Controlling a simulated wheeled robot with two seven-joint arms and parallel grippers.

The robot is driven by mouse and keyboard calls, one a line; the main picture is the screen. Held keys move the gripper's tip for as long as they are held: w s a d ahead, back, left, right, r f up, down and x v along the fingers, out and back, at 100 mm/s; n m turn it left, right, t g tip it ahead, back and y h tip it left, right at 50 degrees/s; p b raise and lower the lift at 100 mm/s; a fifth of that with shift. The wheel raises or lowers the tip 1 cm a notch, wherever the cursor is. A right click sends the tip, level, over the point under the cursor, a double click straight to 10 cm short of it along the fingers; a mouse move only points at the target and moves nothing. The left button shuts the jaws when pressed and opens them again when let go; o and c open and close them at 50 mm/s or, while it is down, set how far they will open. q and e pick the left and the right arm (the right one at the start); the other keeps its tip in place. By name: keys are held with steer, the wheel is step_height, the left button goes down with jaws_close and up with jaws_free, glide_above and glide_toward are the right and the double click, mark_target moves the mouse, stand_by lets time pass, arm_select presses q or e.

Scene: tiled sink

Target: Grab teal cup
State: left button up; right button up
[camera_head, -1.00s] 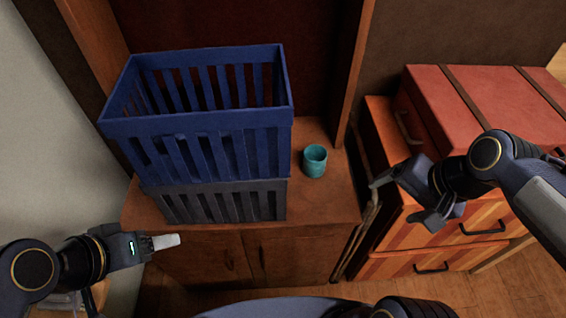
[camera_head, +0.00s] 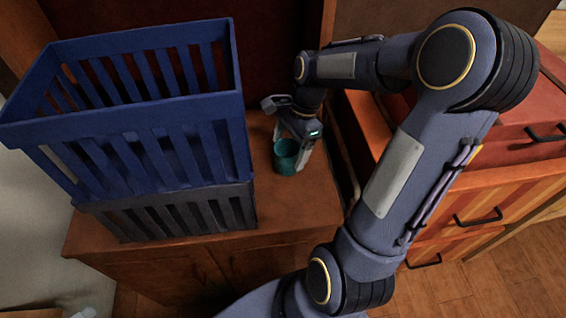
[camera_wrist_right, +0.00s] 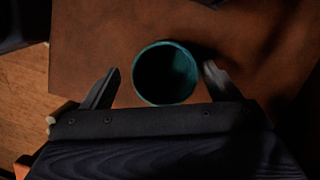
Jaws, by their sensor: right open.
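The teal cup (camera_head: 286,158) stands upright on the wooden cabinet top, to the right of the stacked crates. In the right wrist view the cup (camera_wrist_right: 165,73) shows from above, its open mouth dark inside. My right gripper (camera_head: 293,148) is open and reaches down at the cup. In the right wrist view the right gripper's fingers (camera_wrist_right: 160,82) stand on either side of the cup, the right finger closer to its wall than the left. Whether either finger touches it, I cannot tell. Of my left gripper, only what seems a pale fingertip shows at the head view's bottom left edge.
A blue slatted crate (camera_head: 130,122) sits on a grey crate (camera_head: 180,215) left of the cup. The wooden cabinet top (camera_head: 300,205) is bare in front of the cup. Orange striped drawers (camera_head: 470,205) stand to the right, beyond my right arm.

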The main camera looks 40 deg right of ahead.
steer(key=x, duration=0.2)
steer(key=b+x, duration=0.1)
steer(key=x, duration=0.1)
steer(key=shift+w+d+f, duration=0.1)
steer(key=shift+w+f, duration=0.15)
steer(key=shift+f, duration=0.05)
steer(key=shift+c, duration=0.2)
steer(key=c, duration=1)
steer(key=shift+r, duration=0.1)
